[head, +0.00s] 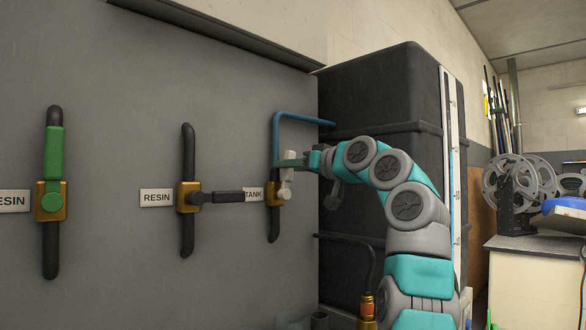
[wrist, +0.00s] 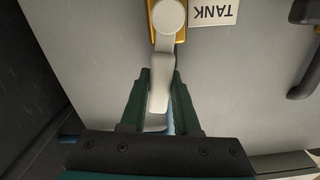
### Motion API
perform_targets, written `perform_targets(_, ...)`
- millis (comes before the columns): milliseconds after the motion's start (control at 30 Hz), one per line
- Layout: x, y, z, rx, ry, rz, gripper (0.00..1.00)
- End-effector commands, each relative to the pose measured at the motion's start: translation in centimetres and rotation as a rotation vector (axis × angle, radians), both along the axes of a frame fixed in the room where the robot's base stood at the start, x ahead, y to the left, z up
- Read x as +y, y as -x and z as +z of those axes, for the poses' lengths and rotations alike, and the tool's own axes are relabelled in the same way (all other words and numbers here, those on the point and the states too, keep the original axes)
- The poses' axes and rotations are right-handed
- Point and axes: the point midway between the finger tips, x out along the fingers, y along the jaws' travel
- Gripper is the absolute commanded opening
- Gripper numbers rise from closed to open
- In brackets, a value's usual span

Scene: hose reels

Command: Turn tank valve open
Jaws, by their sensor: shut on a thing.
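The tank valve (head: 285,194) is on the grey wall beside the TANK label (head: 253,194). It has a pale grey-white handle (wrist: 165,60) on a round hub, over a brass body (wrist: 182,28). In the head view the handle points up from the hub, roughly in line with the pipe. My gripper (head: 290,162) reaches in from the right. In the wrist view its two dark green fingers (wrist: 161,88) stand on both sides of the handle's free end and are shut on it. In the head view the fingers partly hide the handle's upper end.
A blue pipe (head: 298,116) runs from above the valve to the black tank (head: 375,85). To the left are a RESIN valve with a dark sideways handle (head: 226,196) and one with a green upright handle (head: 54,152). A bench (head: 535,275) with reels stands at right.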

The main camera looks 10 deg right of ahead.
Motion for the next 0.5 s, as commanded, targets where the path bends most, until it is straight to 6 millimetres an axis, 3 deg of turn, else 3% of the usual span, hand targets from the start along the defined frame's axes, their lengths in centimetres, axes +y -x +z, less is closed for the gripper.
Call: perform_targets(500, 1.22, 0.55, -0.31, -0.103, 0.155, 0.004, 0.00)
